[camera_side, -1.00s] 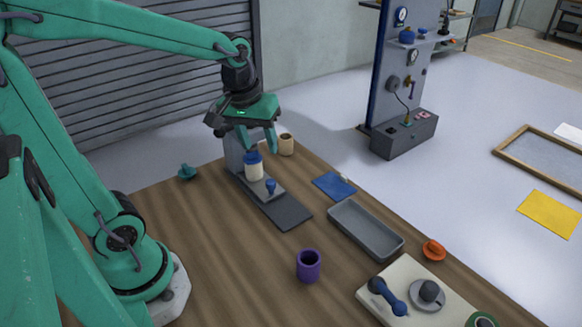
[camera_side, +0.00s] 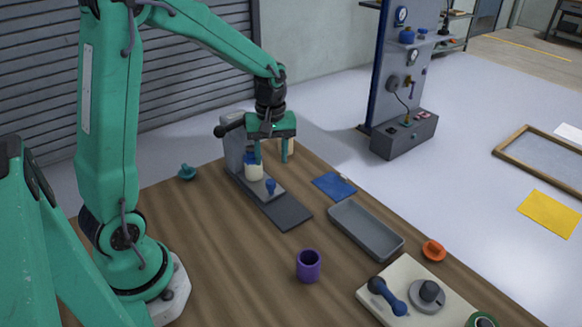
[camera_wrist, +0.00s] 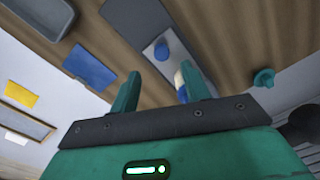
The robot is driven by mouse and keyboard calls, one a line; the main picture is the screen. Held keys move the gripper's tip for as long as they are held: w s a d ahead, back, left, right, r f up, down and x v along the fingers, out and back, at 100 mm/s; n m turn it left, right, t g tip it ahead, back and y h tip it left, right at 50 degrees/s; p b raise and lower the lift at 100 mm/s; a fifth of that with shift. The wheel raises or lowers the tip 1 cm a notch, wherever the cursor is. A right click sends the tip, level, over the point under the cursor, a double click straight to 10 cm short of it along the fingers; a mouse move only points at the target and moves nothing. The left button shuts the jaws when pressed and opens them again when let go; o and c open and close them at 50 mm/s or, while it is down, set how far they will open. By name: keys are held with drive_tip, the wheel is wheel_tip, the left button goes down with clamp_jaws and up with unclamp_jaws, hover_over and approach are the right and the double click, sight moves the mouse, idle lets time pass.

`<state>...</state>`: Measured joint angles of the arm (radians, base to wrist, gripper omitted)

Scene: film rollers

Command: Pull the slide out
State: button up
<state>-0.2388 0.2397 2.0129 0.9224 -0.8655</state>
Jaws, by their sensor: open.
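The slide (camera_side: 261,186) is a light grey plate with a round blue knob (camera_side: 270,187) standing on it. It lies on a dark grey track (camera_side: 290,212) at the back of the wooden table. A white roller with a blue top (camera_side: 254,171) stands at its back end, partly covered by a finger. My gripper (camera_side: 271,157) is open and empty, fingers pointing down, above and behind the knob and close to the roller. In the wrist view, the knob (camera_wrist: 161,49) shows beyond the open fingers (camera_wrist: 160,88), and the roller is mostly hidden by one finger.
A grey upright block (camera_side: 234,145) stands behind the track. A blue sheet (camera_side: 334,186) and a grey tray (camera_side: 366,230) lie to the right. A purple cup (camera_side: 308,265) stands in front, and a teal knob (camera_side: 187,172) sits to the left.

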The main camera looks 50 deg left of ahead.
sight(271, 182)
drive_tip(key=shift+f, duration=0.1)
drive_tip(key=shift+s+f, duration=0.2)
drive_tip(key=shift+f, duration=3.6)
clamp_jaws()
